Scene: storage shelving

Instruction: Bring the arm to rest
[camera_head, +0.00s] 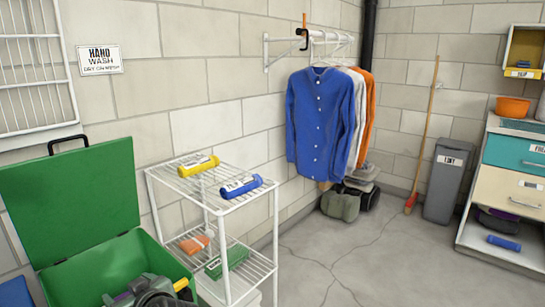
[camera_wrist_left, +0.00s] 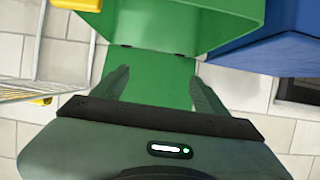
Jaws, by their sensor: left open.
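My left gripper (camera_head: 152,286) shows at the bottom left of the head view, over the open green box (camera_head: 158,250). In the left wrist view its two dark fingers (camera_wrist_left: 160,80) stand apart, with only green surface showing between them and nothing held. The green box also fills the upper middle of the left wrist view (camera_wrist_left: 180,25). The fingertips are hard to make out in the head view. My right gripper is not in view.
A white wire rack (camera_head: 219,208) stands close to the right of the box, with a yellow bottle (camera_head: 198,166) and a blue bottle (camera_head: 241,187) on top. The box's raised lid (camera_head: 70,200) is at the left. Hanging shirts (camera_head: 320,115) are farther back. The middle floor (camera_head: 390,260) is clear.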

